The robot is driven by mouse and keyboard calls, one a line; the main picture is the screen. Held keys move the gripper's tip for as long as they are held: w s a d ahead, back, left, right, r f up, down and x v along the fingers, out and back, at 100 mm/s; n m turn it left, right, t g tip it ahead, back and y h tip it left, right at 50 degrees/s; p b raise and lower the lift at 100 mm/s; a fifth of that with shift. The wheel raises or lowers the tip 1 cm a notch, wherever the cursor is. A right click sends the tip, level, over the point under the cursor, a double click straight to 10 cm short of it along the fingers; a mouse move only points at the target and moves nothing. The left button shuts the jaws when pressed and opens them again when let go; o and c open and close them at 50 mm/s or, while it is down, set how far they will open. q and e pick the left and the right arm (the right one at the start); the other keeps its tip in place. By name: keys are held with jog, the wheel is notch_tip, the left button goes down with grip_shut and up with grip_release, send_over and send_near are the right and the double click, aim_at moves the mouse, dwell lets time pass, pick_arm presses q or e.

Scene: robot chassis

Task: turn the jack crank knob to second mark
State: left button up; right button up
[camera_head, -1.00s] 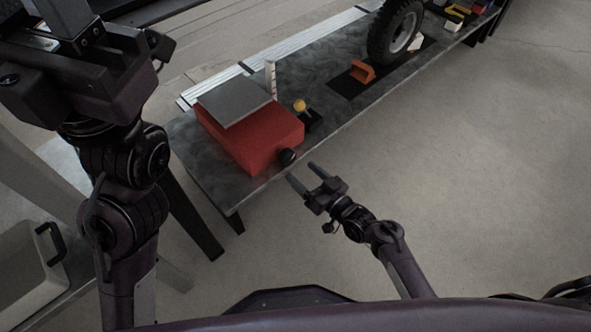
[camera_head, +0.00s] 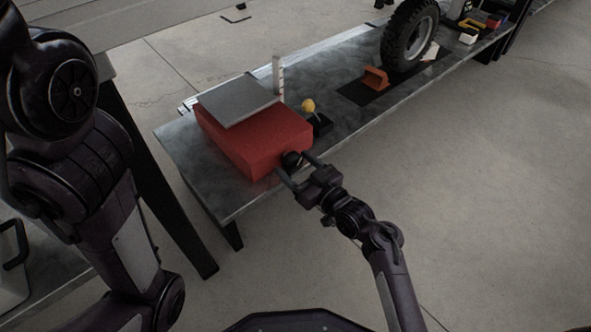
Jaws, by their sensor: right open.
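The jack is a red box (camera_head: 255,145) with a grey plate (camera_head: 236,99) on top, standing on the near left end of the dark bench. Its black crank knob (camera_head: 292,160) is on the right front side of the red box. A white upright post with marks (camera_head: 278,76) stands behind the plate; I cannot read its marks. My right gripper (camera_head: 293,168) is open, with its two fingers on either side of the knob. I cannot tell whether they touch it. My left arm is at the left edge, and its gripper is out of view.
A yellow ball-topped lever (camera_head: 308,105) on a black base stands right of the jack. Farther along the bench (camera_head: 190,160) are an orange block (camera_head: 375,78), a wheel (camera_head: 410,35) and several small items. The floor in front is clear.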

jog(key=shift+w+a, duration=0.2)
